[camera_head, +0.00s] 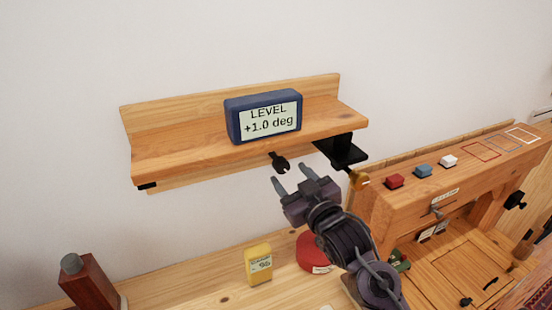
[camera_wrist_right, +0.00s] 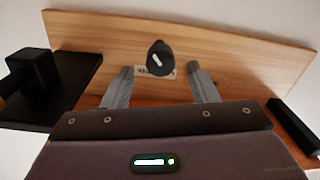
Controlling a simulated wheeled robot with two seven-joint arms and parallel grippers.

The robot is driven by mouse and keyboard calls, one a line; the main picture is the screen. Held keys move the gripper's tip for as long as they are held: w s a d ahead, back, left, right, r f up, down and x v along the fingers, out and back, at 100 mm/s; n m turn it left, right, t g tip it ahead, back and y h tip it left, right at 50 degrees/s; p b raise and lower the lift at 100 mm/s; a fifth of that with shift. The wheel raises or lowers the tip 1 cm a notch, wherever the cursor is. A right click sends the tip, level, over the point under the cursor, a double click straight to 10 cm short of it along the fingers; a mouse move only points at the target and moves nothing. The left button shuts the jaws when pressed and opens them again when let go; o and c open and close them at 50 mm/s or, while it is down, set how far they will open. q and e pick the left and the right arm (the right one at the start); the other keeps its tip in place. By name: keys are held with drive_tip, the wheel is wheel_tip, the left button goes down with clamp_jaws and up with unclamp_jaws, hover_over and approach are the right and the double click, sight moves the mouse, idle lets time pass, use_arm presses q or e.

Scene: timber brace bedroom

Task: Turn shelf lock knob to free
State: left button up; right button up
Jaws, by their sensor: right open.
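The wooden wall shelf (camera_head: 200,145) carries a blue level display (camera_head: 263,116) reading "LEVEL +1.0 deg". A black lock knob (camera_head: 279,162) sits under the shelf's front edge. In the right wrist view the knob (camera_wrist_right: 160,58) is round and black with a slanted white mark, in front of a small label that it partly hides. My right gripper (camera_head: 290,176) is open and empty just below the knob. In the wrist view its two fingers stand either side of the knob's line, apart from it. My left gripper is not in view.
A wooden rack (camera_head: 440,195) with red, blue and white blocks stands at right. A yellow box (camera_head: 258,262), a red round object (camera_head: 312,252) and a dark red bottle (camera_head: 90,283) stand below.

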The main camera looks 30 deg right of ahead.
sight(284, 169)
drive_tip(key=shift+w+r+p, duration=0.2)
drive_tip(key=shift+w, duration=0.4)
drive_tip(key=shift+w+r+p, duration=0.15)
drive_tip(key=shift+w+p, duration=0.05)
drive_tip(key=shift+w, duration=0.4)
drive_tip(key=w, duration=0.2)
drive_tip(key=shift+w+f, duration=0.25)
drive_tip(key=shift+w, duration=0.15)
drive_tip(key=shift+w+d+p, duration=0.1)
drive_tip(key=shift+w+p, duration=0.2)
drive_tip(key=shift+w, duration=0.05)
drive_tip(key=shift+w+f, duration=0.1)
drive_tip(key=c, duration=0.7)
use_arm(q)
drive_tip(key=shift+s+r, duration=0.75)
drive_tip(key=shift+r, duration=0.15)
use_arm(e)
drive_tip(key=shift+c, duration=1.4)
